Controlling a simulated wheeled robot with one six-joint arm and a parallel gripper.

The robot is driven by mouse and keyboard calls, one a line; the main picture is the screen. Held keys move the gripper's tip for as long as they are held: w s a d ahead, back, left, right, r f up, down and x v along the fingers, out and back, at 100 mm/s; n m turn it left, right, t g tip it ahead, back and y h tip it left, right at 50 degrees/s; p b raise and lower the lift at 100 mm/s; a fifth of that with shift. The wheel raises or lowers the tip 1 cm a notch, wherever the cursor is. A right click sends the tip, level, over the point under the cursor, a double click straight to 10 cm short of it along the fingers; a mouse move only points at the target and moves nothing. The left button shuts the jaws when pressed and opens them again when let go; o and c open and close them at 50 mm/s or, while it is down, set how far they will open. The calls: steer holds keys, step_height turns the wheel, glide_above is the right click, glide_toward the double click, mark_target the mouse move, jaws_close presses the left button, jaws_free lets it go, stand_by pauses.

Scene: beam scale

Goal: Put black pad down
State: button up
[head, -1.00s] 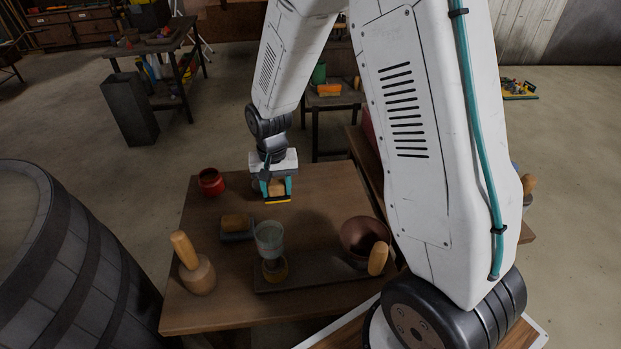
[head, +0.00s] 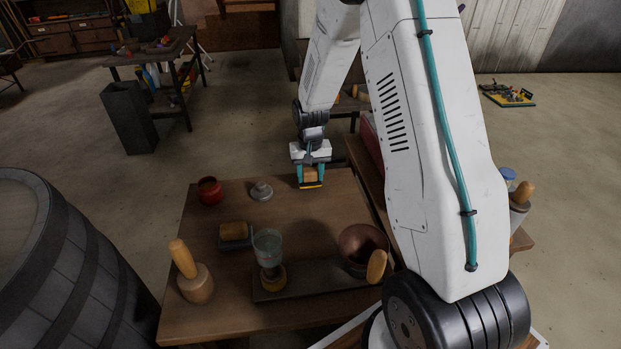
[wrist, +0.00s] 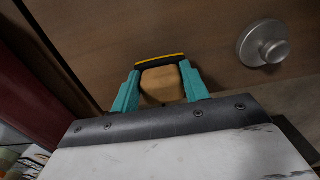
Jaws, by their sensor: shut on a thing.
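My gripper (head: 311,174) is shut on the black pad (head: 311,185), a dark piece with a yellow edge and a wooden block. In the wrist view, the teal fingers of my gripper (wrist: 160,80) sit on either side of the wooden block, with the black pad (wrist: 160,61) across the fingertips. The pad is over the back right part of the wooden table (head: 310,215). I cannot tell whether it touches the tabletop. A grey metal knobbed piece (head: 261,191) stands left of it and also shows in the wrist view (wrist: 265,45).
A red pot (head: 210,191) stands at the back left. A dark pad with a wooden top (head: 234,234), a glass (head: 268,245), a copper bowl (head: 362,244) and a wooden mallet (head: 194,281) stand nearer. The table's middle is clear.

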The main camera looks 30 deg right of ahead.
steer(key=shift+f, duration=0.9)
steer(key=o, duration=1.1)
steer(key=shift+f, duration=0.15)
